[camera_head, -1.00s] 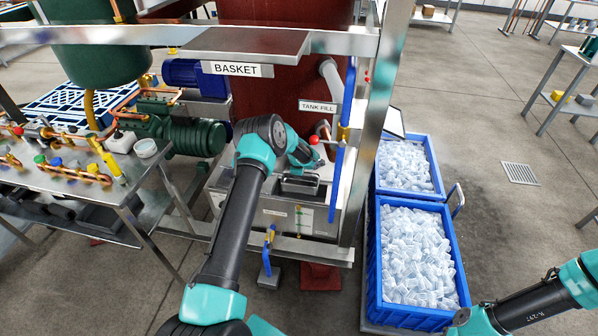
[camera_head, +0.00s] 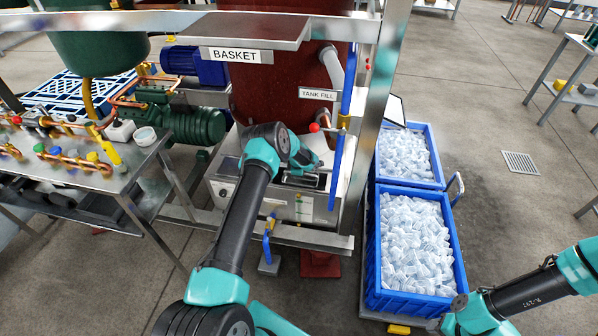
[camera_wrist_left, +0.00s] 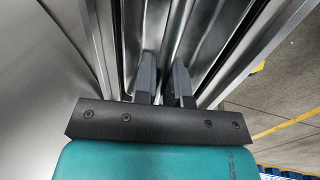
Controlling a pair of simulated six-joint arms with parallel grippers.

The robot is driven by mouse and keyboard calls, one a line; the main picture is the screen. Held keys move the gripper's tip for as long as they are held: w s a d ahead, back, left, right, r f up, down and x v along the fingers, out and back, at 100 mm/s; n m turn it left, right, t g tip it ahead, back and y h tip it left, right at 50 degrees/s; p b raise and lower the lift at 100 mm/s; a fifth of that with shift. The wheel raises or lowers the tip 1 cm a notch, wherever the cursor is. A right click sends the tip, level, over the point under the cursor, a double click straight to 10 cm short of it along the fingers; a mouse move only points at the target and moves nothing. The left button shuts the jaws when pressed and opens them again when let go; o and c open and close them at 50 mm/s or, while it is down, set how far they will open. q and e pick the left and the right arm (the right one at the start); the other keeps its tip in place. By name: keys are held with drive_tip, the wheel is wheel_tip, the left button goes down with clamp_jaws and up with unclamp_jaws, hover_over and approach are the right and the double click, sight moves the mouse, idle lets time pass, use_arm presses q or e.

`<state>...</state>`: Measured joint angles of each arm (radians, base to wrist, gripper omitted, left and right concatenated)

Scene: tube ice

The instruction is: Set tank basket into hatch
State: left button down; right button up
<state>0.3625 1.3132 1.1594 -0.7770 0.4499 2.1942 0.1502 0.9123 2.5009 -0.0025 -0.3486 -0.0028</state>
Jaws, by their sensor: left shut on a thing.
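My left gripper (camera_head: 303,162) is over the top of the steel tank (camera_head: 285,207), under the stand marked BASKET. Its two fingers (camera_wrist_left: 164,80) are close together in the left wrist view, shut on a thin metal edge of the basket. The basket (camera_head: 304,180) shows in the head view as a small dark-rimmed box at the hatch in the tank top. It sits low there; the gripper and arm hide part of it, and I cannot tell whether it is fully seated.
The steel shelf (camera_head: 250,28) and frame post (camera_head: 375,125) stand close around the tank. A red-knobbed valve (camera_head: 314,127) and blue pipe (camera_head: 340,130) are right of the gripper. Blue ice crates (camera_head: 372,265) stand at right. A valve bench (camera_head: 150,160) is at left.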

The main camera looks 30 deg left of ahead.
use_arm(q)
drive_tip(key=shift+f, duration=1.95)
drive_tip(key=shift+f, duration=0.15)
drive_tip(key=c, duration=1.1)
unclamp_jaws()
drive_tip(key=s+d+r, duration=0.1)
drive_tip(key=s+r, duration=0.2)
drive_tip(key=r, duration=1.4)
drive_tip(key=shift+s, duration=0.15)
drive_tip(key=shift+d, duration=0.1)
